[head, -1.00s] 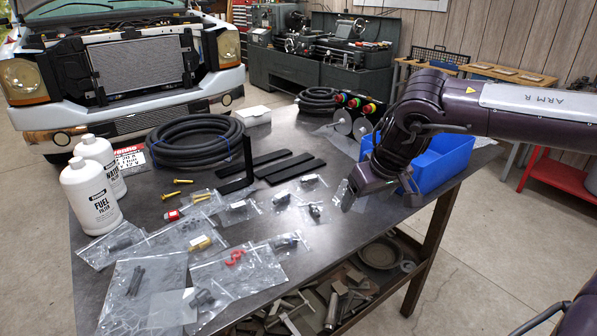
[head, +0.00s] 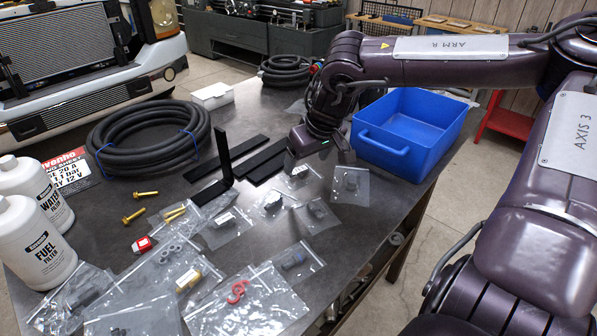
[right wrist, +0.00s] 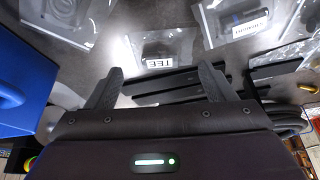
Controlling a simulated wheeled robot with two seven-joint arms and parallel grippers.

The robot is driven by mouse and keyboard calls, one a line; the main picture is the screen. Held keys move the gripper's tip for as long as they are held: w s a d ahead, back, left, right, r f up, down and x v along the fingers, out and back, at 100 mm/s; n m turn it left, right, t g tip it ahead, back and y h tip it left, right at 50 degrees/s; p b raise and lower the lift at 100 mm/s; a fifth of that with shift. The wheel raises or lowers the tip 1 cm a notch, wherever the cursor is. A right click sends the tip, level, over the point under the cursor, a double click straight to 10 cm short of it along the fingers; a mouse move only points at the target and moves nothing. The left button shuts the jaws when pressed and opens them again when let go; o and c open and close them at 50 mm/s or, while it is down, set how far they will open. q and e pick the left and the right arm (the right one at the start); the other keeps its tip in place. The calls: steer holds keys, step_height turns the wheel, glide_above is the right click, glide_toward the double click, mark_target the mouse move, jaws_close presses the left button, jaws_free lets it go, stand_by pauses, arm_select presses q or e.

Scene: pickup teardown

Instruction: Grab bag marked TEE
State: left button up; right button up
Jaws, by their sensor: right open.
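The bag marked TEE is a small clear bag with a dark fitting and a white label. It lies flat on the table in the right wrist view (right wrist: 160,45), where the label reads TEE upside down. In the head view it appears to be the labelled bag (head: 300,174) just in front of my right gripper (head: 312,154); the label is too small to read there. In the right wrist view my right gripper (right wrist: 158,85) is open and empty, its two fingers spread on either side of the label, short of the bag. My left gripper is not in view.
Other clear part bags lie close by, one to the right (head: 350,185) and one in front (head: 272,204). Black flat bars (head: 235,157) lie left of the gripper. A blue bin (head: 410,130) stands to the right. White bottles (head: 35,240) and a hose coil (head: 150,138) are left.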

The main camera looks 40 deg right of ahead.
mark_target(302, 170)
steer(key=shift+p+x, duration=0.35)
steer(key=shift+x, duration=2.2)
